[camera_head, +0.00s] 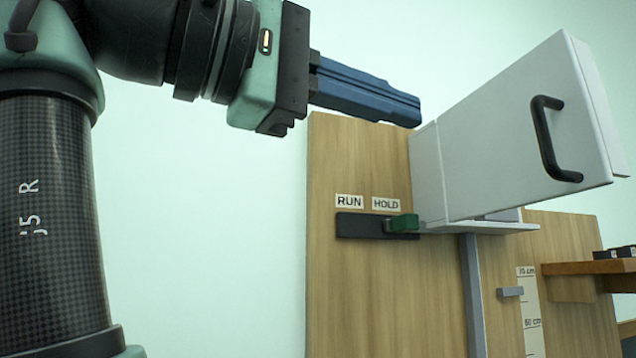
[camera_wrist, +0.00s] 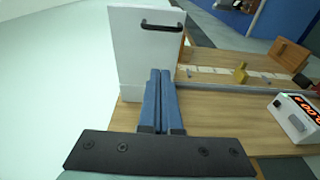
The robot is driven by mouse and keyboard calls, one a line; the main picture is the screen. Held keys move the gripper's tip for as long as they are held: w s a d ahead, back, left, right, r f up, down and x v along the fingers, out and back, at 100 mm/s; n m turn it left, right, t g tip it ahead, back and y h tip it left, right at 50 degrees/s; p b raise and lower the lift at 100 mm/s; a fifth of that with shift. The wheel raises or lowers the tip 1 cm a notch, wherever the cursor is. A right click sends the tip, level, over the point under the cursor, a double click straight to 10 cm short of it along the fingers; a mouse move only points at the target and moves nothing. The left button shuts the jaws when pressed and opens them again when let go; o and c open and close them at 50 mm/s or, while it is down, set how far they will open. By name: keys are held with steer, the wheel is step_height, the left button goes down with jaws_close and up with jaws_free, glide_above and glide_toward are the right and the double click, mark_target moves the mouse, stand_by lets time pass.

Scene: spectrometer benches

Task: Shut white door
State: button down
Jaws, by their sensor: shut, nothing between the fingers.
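The white door (camera_head: 515,130) is a flat panel with a black bar handle (camera_head: 556,140). In the head view it stands swung out from a white box (camera_head: 428,172) on the wooden board. In the wrist view the door (camera_wrist: 143,50) stands upright, with its handle (camera_wrist: 163,26) near the top. My gripper (camera_head: 418,108) is shut and empty, its blue fingers level with the top of the wooden board, left of the door. In the wrist view the fingers (camera_wrist: 160,75) overlap the door's lower right part; I cannot tell whether they touch it.
The wooden board (camera_head: 350,285) carries a slider with a green knob (camera_head: 403,223) at the HOLD label. A grey upright rail (camera_head: 472,290) and a scale (camera_head: 529,300) are below the door. A device with a red display (camera_wrist: 293,115) is at the right in the wrist view.

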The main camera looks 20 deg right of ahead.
mark_target(544, 127)
steer(key=s+p+x, duration=0.1)
steer(key=p+x, duration=0.1)
steer(key=x, duration=0.4)
steer(key=s+p+x, duration=0.1)
steer(key=p+x, duration=0.2)
steer(key=x, duration=0.3)
steer(key=shift+s+d+p, duration=0.35)
steer(key=shift+d, duration=0.15)
steer(key=shift+d, duration=0.1)
